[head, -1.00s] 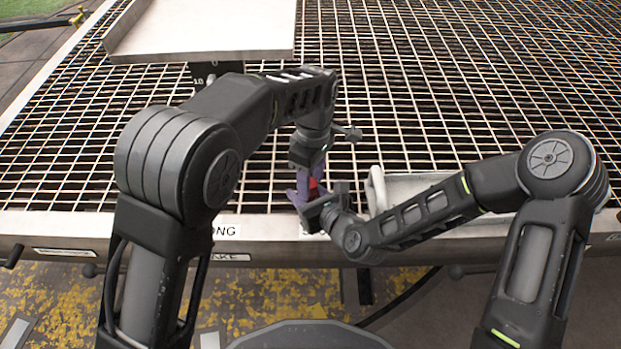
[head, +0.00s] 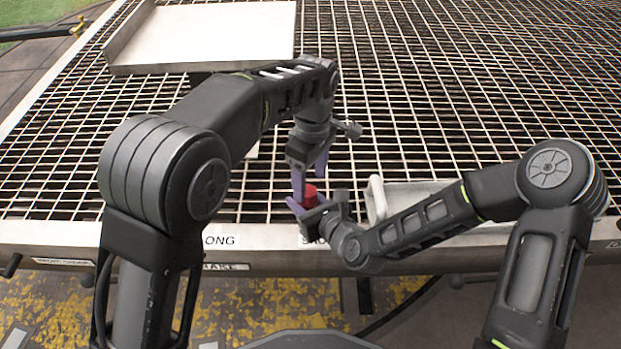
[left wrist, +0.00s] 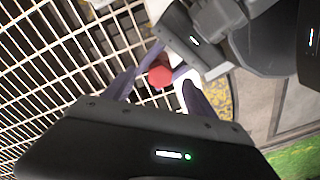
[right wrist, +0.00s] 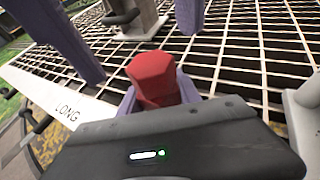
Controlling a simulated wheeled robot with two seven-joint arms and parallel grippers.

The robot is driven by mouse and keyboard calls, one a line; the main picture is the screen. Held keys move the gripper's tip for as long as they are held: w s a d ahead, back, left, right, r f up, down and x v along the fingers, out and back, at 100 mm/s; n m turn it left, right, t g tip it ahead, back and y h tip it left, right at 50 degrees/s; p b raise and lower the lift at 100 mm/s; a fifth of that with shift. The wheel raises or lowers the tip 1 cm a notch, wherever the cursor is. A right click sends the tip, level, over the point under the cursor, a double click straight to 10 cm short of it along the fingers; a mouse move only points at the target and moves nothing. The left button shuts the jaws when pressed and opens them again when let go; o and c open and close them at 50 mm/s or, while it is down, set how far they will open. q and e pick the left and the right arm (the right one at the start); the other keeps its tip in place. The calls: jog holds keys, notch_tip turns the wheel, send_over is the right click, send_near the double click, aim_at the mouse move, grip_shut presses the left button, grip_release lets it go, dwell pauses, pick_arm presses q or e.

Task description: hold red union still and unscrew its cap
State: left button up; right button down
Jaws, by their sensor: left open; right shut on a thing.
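The red union (head: 311,195) stands upright just inside the table's front edge. My right gripper (head: 305,207) is shut on its lower part from the front. In the right wrist view its hexagonal red top (right wrist: 151,68) rises clear above the purple fingers, with the narrower red body (right wrist: 160,96) below it. My left gripper (head: 309,178) is open above the union, its fingers pointing down and spread. The left wrist view shows the union's red top (left wrist: 160,76) between the spread fingers; I see no grip on it.
The table is an open wire grid (head: 440,120) with a labelled metal front rail (head: 270,240). A pale metal tray (head: 205,35) lies at the back left. A pale channel-shaped piece (head: 378,199) sits close to the right of the union.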

pick_arm(q)
jog(key=m, duration=0.5)
jog(key=m, duration=0.6)
jog(key=shift+s, duration=0.15)
jog(key=m, duration=0.6)
jog(key=shift+a+h, duration=0.1)
jog(key=shift+h, duration=0.2)
jog(key=shift+m, duration=0.3)
jog(key=m, duration=0.5)
jog(key=shift+s+a+m, duration=0.1)
jog(key=shift+m, duration=0.2)
